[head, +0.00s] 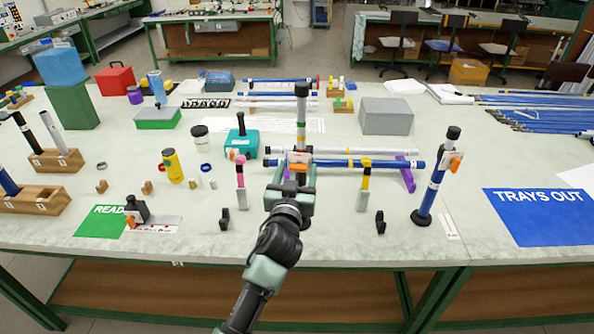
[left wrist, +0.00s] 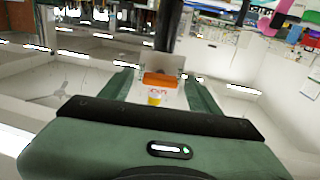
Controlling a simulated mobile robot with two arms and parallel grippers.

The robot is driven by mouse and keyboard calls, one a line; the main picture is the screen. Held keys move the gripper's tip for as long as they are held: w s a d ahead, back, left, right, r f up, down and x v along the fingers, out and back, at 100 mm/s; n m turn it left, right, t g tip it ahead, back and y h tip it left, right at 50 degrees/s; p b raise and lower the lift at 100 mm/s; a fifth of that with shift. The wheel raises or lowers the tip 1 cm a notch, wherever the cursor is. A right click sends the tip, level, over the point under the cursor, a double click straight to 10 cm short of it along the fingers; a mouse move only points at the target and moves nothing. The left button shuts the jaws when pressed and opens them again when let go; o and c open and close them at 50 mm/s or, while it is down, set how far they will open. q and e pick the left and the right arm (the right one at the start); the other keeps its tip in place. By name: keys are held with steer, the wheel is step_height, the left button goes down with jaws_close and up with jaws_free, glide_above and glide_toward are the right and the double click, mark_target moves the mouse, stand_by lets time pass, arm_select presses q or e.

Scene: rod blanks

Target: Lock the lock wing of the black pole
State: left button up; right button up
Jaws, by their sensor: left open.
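An upright pole with a black top and green and yellow bands (head: 302,92) stands at the middle of the table, behind my left gripper. A dark upright shaft (left wrist: 166,28) shows in the left wrist view. An orange wing (left wrist: 160,79) on a pale plate lies ahead between the fingers in that view; a small white and yellow piece is below it. My left gripper (head: 293,178) is open in front of the pole, its fingers (left wrist: 162,92) on either side of the orange wing. Contact cannot be told. The pole's lower part is hidden behind the gripper. My right gripper is not in view.
A blue pole with an orange wing (head: 432,188) stands at the right. Blue and white rods (head: 370,163) lie across purple supports (head: 407,174) behind the gripper. Pink-topped (head: 240,180) and yellow-topped (head: 364,185) stands flank it.

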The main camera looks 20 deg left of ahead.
arm_select(q)
jaws_close()
steer(key=shift+m, duration=0.3)
steer(key=m, duration=0.4)
steer(key=m+p, duration=0.1)
steer(key=m, duration=0.3)
steer(key=shift+m, duration=0.4)
steer(key=m+p, duration=0.1)
steer(key=m, duration=0.3)
steer(key=shift+m, duration=0.3)
steer(key=shift+m+p, duration=0.7)
steer(key=shift+m, duration=1.3)
